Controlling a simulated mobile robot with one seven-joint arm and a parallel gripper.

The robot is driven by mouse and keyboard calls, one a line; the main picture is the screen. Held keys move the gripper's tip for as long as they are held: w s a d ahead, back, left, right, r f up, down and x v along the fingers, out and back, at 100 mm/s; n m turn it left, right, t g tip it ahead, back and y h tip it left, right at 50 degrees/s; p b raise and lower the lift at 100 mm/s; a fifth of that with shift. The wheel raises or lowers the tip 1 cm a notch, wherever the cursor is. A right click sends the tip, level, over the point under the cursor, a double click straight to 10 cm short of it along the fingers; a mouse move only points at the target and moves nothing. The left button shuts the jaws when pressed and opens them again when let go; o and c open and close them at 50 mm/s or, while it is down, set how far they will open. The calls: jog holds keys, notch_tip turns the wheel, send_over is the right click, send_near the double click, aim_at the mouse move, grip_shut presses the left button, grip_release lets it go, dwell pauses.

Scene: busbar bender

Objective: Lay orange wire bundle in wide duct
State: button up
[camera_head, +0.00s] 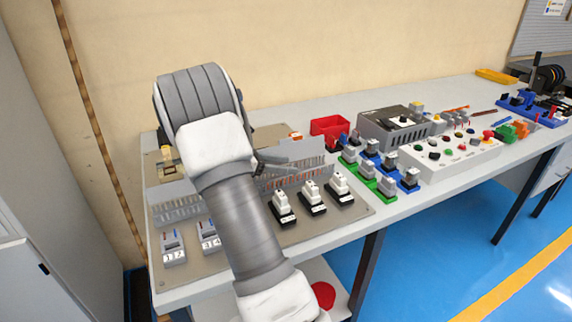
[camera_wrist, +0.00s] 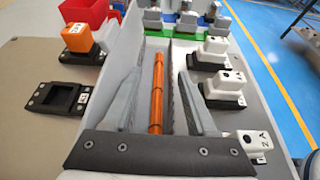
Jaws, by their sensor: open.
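The orange wire bundle (camera_wrist: 157,92) lies lengthwise in the grey slotted duct (camera_wrist: 166,48) in the wrist view, between the duct's walls. In the head view the duct (camera_head: 293,176) stands on the beige panel, and orange shows through its slots. My gripper (camera_wrist: 160,78) is open, with one finger on each side of the bundle and gaps between fingers and bundle. In the head view my gripper (camera_head: 287,161) is at the duct, partly hidden by my arm.
White-topped black blocks (camera_head: 312,198) stand in front of the duct. An orange block (camera_wrist: 78,38), a black socket (camera_wrist: 72,98) and a red bin (camera_head: 330,125) are behind it. Blue and green blocks (camera_head: 366,168) and a grey box (camera_head: 393,126) stand to the right.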

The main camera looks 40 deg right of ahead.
jog(key=p+v, duration=0.3)
jog(key=v, duration=1.3)
jog(key=shift+a, duration=0.35)
jog(key=shift+r, duration=0.15)
jog(key=s+a+r+m+t+y, duration=0.5)
jog(key=s+a+m+y, duration=0.15)
jog(key=s+a, duration=0.45)
jog(key=s+a+r+m+t+y, duration=0.5)
jog(key=s+a+m, duration=0.3)
jog(key=s, duration=0.6)
notch_tip(320, 180, up, 12)
jog(key=y+p, duration=0.1)
jog(key=p, duration=1.1)
jog(key=shift+s+a+p, duration=0.15)
jog(key=shift+a+p, duration=0.2)
jog(key=shift+f, duration=0.1)
